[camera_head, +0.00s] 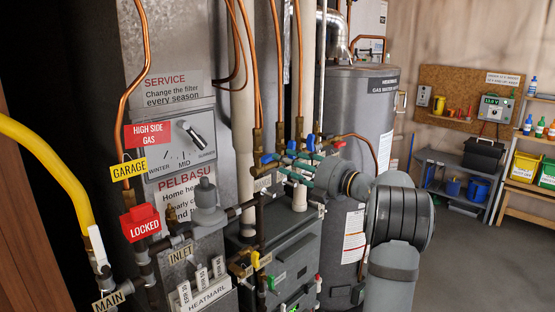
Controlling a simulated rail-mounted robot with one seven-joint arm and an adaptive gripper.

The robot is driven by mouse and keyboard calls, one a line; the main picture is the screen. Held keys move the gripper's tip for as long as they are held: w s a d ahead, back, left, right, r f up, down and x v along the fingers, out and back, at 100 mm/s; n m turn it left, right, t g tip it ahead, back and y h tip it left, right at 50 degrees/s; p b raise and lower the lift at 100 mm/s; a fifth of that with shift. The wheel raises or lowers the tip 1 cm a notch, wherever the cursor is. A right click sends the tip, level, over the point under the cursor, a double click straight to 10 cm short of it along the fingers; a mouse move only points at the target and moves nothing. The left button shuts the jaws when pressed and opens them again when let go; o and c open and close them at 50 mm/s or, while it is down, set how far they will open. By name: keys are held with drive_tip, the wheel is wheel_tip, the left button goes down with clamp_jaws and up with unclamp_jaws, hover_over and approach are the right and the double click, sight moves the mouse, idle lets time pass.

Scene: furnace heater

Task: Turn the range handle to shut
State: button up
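A dial plate (180,149) marked winter, mid and a third setting carries a pale lever (190,131), tilted down to the right. A cluster of small blue, teal and red valve handles sits on the pipes at the middle, with a blue handle (270,158) at its left. My gripper (291,165) is at this cluster, coming in from the right. Its fingers blend with the pipes and valves. I cannot tell whether it touches a handle or holds anything.
A red lock block (140,222) and a thick yellow pipe (45,160) are at the left. Copper pipes rise around the cluster. A grey water heater tank (365,100) stands behind my arm. A shelf (465,181) with bins is at the far right, with open floor before it.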

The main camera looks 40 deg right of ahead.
sight(269, 158)
drive_tip(key=s, duration=0.7)
drive_tip(key=shift+d, duration=0.45)
drive_tip(key=w+a, duration=0.1)
drive_tip(key=w, duration=1)
drive_tip(key=shift+w+a, duration=0.25)
drive_tip(key=shift+w, duration=0.15)
drive_tip(key=shift+s, duration=0.1)
